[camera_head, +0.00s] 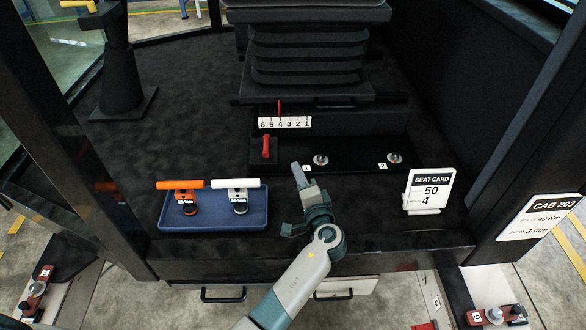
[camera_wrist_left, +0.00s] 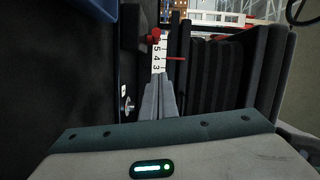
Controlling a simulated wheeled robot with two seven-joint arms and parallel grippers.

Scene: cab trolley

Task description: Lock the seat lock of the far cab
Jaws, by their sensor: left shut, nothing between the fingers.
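The seat lock looks like a small red lever (camera_head: 266,147) on the seat base, left of the bolts; its red knob also shows in the left wrist view (camera_wrist_left: 155,36). Above it is a white number scale (camera_head: 285,122), running 6 to 1. A red pointer (camera_head: 279,107) stands at about 4. My left gripper (camera_head: 297,168) is shut and empty, in front of the seat base and right of the red lever, apart from it. In the left wrist view its closed fingers (camera_wrist_left: 159,98) point towards the scale (camera_wrist_left: 159,55). My right gripper is not in view.
A blue tray (camera_head: 213,223) with an orange-handled tool (camera_head: 184,195) and a white-handled tool (camera_head: 238,195) is at left. Bolts (camera_head: 320,160) (camera_head: 394,158) sit on the seat rail. A seat card (camera_head: 430,190) reads 50 and 4. Cab posts flank both sides.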

